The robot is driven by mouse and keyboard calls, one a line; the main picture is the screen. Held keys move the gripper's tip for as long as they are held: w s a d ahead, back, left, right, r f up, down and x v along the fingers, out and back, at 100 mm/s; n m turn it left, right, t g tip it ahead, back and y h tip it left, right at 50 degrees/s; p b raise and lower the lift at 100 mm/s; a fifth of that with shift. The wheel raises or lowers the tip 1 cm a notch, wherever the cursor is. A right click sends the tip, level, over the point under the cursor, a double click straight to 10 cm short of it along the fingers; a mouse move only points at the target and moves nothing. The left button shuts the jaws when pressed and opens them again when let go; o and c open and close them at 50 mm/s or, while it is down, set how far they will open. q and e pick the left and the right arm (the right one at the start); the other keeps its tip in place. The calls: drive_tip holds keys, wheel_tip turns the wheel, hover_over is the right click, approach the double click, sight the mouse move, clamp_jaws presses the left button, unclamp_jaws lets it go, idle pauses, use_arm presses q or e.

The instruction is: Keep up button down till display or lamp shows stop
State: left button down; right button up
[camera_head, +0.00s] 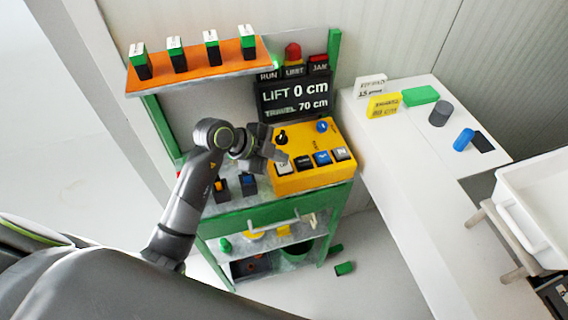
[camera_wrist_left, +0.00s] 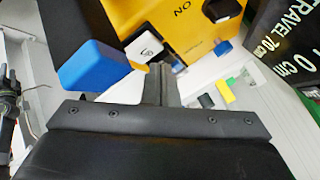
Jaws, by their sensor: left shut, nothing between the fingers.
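The yellow control box (camera_head: 318,181) stands on the green-framed bench. Its front row has a white button (camera_head: 283,169), a black one (camera_head: 302,162), a blue one (camera_head: 322,158) and another white one (camera_head: 342,154). Their labels are too small to read, so I cannot tell which is up. The display (camera_head: 295,98) reads LIFT 0 cm and TRAVEL 70 cm. My left gripper (camera_head: 281,157) is shut and empty near the left white button; contact is unclear. Its fingers show in the wrist view (camera_wrist_left: 160,84).
An orange shelf (camera_head: 198,66) with several green-and-black blocks hangs at upper left. Small orange and blue-topped switches (camera_head: 248,183) stand left of the box. A white table (camera_head: 395,150) at right holds signs and loose blocks. A white bin (camera_head: 535,205) is far right.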

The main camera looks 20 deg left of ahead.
use_arm(q)
drive_tip(key=shift+f, duration=0.35)
